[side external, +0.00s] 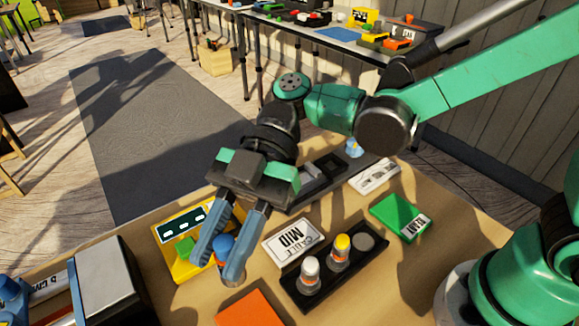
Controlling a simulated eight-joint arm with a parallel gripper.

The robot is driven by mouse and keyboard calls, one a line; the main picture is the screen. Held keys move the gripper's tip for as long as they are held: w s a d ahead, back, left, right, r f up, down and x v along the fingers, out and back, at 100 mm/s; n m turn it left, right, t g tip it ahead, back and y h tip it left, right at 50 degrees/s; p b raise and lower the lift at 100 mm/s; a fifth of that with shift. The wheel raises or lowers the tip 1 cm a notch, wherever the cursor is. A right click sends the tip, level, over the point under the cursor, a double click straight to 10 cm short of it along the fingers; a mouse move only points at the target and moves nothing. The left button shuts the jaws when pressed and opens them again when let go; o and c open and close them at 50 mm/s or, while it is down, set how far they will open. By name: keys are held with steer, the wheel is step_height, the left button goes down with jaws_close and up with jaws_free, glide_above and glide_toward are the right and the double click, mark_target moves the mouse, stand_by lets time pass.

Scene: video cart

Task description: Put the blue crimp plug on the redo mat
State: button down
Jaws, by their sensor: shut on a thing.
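My gripper (220,266) points down at the left front of the table. Its two blue-grey fingers are shut on the blue crimp plug (223,243), whose blue top shows between them; its lower part is mostly hidden. The plug is over or beside the right part of a yellow tray (182,268). I cannot tell whether the plug touches anything below. No "redo" lettering is readable. A plain orange mat (252,308) lies at the front edge, partly cut off, right of and nearer than the gripper.
A black tray (318,302) holds a white-topped plug (309,274), a yellow-topped plug (340,250) and an empty round spot. A green mat (400,217) lies right. A dark box (105,282) stands at left.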

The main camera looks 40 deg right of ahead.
step_height(320, 180, down, 12)
steer(key=shift+f, duration=0.25)
steer(key=c, duration=0.6)
jaws_free()
steer(key=w+d+r+m+t+h, duration=0.1)
steer(key=w+d+r+m+t, duration=0.1)
steer(key=w+d+r+m, duration=0.3)
steer(key=w+d+r+m+t+h, duration=0.1)
steer(key=w+d+r+m+t, duration=0.1)
steer(key=d, duration=0.4)
steer(key=shift+s+d+r+m+t+h, duration=0.25)
steer(key=shift+d+r+m+t+h, duration=0.2)
steer(key=shift+d+m+t+h, duration=1.7)
steer(key=shift+s+d+r+m+t+h, duration=0.4)
steer(key=shift+d+m+t+h, duration=0.7)
steer(key=shift+d+m, duration=2)
steer(key=shift+s+d+r+m+t+h, duration=0.15)
steer(key=shift+d+r+m+t+h, duration=0.35)
steer(key=shift+d+m+t+h, duration=2.05)
